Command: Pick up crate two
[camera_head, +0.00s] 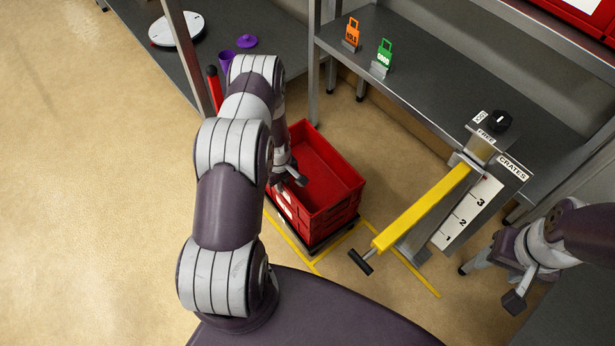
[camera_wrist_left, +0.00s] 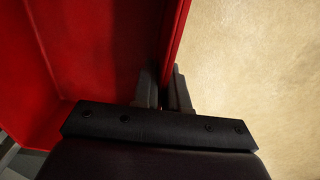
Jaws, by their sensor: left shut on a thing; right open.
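Red crates (camera_head: 331,166) are stacked on a dark low base on the floor, inside yellow floor lines; the top one is open and looks empty. Which of them is crate two I cannot tell. My left gripper (camera_head: 290,181) is at the stack's left side, partly hidden by my arm. In the left wrist view its fingers (camera_wrist_left: 165,88) are shut on a red crate wall (camera_wrist_left: 172,45), one finger inside and one outside. My right gripper (camera_head: 492,283) is open and empty at the lower right, apart from the crates.
A yellow lever (camera_head: 424,207) with a black handle stands right of the stack, beside a panel marked 1, 2, 3 and "CRATES" (camera_head: 466,215). A grey bench (camera_head: 430,85) behind holds orange (camera_head: 352,32) and green (camera_head: 385,52) tags. The floor at left is clear.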

